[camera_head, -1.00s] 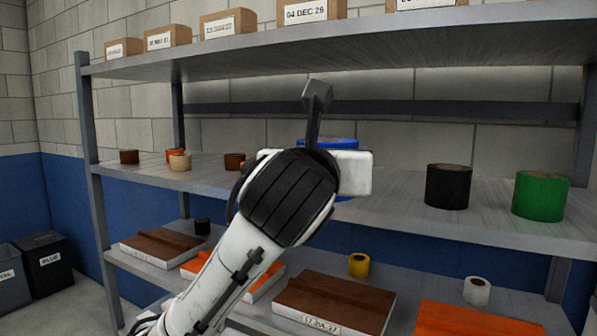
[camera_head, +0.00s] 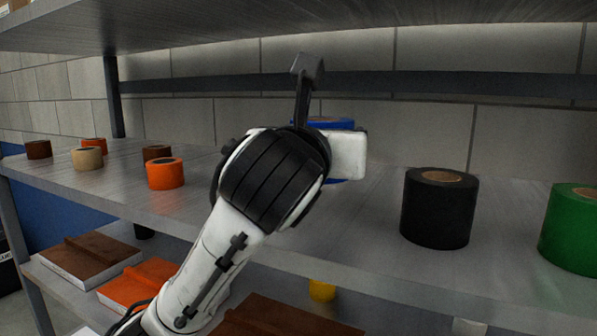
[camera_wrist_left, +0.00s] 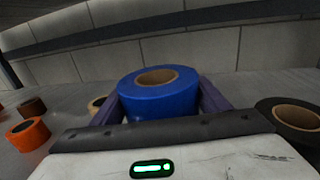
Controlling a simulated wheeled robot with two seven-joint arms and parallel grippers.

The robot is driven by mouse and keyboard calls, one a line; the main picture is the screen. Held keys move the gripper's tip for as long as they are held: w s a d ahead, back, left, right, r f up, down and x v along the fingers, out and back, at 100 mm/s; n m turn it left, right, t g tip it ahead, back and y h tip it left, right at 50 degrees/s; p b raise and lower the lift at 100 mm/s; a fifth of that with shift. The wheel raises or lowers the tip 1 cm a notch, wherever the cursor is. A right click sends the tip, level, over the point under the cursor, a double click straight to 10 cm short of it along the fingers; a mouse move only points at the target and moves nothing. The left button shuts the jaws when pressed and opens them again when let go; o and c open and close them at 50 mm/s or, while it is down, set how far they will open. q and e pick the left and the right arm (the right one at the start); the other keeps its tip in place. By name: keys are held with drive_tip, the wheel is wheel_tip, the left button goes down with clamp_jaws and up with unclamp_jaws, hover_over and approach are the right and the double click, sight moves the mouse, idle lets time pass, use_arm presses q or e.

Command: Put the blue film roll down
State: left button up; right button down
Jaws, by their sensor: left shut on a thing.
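The blue film roll (camera_wrist_left: 158,96) is upright between the two fingers of my left gripper (camera_wrist_left: 160,100) in the left wrist view, with its brown core facing up. In the head view only part of the blue roll (camera_head: 330,124) shows behind my left wrist, at the middle shelf. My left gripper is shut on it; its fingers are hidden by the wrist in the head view. I cannot tell whether the roll's underside touches the shelf. My right gripper is not in view.
The middle shelf (camera_head: 360,215) also holds a black roll (camera_head: 438,205) and a green roll (camera_head: 572,228) to the right. An orange roll (camera_head: 165,173), a tan roll (camera_head: 87,158) and several others stand to the left. An upper shelf (camera_head: 330,32) hangs above.

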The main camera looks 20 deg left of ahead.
use_arm(q)
drive_tip(key=shift+s+f, duration=0.15)
drive_tip(key=shift+f, duration=0.8)
wheel_tip(320, 180, down, 4)
drive_tip(key=shift+r, duration=0.25)
drive_tip(key=shift+f, duration=0.3)
drive_tip(key=shift+f, duration=0.1)
drive_tip(key=o, duration=1.2)
